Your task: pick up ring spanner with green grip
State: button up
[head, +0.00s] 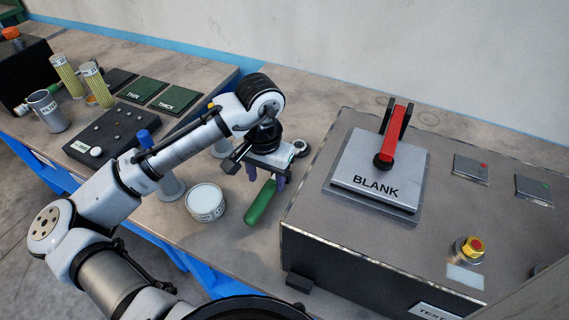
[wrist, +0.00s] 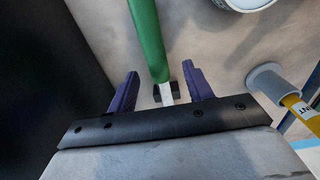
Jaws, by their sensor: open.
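The ring spanner's green grip (head: 260,203) lies on the bench beside the large grey box, pointing toward the front. In the wrist view the green grip (wrist: 147,40) runs down to a pale metal shank between my gripper's fingers. My gripper (head: 266,180) is open above the spanner, with its purple fingers pointing down. In the wrist view my gripper (wrist: 160,74) has one finger on each side of the shank, with gaps on both sides. The spanner's ring end is hidden behind my gripper. I cannot tell the exact height of the fingertips over the bench.
The grey box (head: 310,228) with the BLANK plate (head: 376,178) and red lever (head: 394,135) stands close on the right. A round white-topped tin (head: 205,201) stands just left of the grip. A small dark block (wrist: 157,92) shows by the shank.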

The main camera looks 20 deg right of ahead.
aim_at(268, 188)
jog(key=shift+s+f+p, duration=0.15)
jog(key=shift+f+p, duration=0.35)
jog(key=shift+f, duration=1.8)
jog(key=shift+r, duration=0.1)
grip_shut()
